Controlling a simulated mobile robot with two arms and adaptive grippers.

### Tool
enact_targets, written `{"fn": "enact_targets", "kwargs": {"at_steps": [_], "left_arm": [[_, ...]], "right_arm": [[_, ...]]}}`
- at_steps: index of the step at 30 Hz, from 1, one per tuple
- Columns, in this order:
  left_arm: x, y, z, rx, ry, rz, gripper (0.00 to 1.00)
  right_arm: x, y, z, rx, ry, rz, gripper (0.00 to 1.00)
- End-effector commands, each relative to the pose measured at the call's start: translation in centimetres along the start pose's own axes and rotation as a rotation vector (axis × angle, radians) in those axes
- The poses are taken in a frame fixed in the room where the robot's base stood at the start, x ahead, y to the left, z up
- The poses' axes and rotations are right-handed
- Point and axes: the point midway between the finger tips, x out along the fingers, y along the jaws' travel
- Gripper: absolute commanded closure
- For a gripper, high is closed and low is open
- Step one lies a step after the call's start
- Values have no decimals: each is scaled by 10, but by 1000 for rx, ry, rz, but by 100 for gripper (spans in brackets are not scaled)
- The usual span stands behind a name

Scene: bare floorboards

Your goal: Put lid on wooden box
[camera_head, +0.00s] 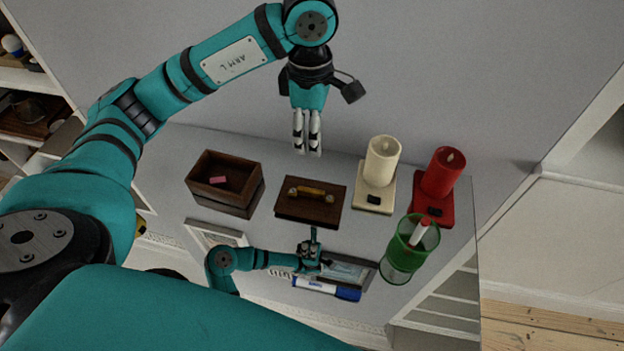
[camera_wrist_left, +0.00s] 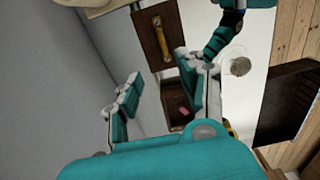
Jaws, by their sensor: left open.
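The open wooden box (camera_head: 238,207) stands at the left of the white surface, with a small pink piece inside. It also shows in the left wrist view (camera_wrist_left: 177,112), partly behind a finger. The dark wooden lid (camera_head: 296,209), with a yellow-brown bar handle (camera_head: 312,191), lies flat to the right of the box, apart from it. The lid is near the top of the left wrist view (camera_wrist_left: 152,48). My left gripper (camera_head: 307,153) is open and empty. In the head view it appears just beyond the lid, fingers pointing down. My right gripper is not in view.
A cream candle holder (camera_head: 381,168) and a red one (camera_head: 441,180) stand right of the lid. A green glass (camera_head: 401,257) is in front of them. A small teal arm-like object (camera_head: 250,259) and a blue marker (camera_head: 320,287) lie nearer. A grey wall rises behind.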

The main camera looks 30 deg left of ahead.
Motion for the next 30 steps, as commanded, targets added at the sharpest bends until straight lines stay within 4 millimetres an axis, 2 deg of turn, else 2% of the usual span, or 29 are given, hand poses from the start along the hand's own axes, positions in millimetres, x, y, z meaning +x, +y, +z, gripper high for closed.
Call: {"fn": "enact_targets", "kwargs": {"at_steps": [5, 18, 26, 30], "left_arm": [[19, -1, -2, 5, 14, 3, 60], [106, 0, -3, 2, 11, 4, 60], [126, -1, -3, 3, 11, 3, 60], [145, -5, -2, 1, 11, 0, 60]], "right_arm": [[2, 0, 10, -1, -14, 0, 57], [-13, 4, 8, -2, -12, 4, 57], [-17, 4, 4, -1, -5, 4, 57], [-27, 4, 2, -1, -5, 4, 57]]}}
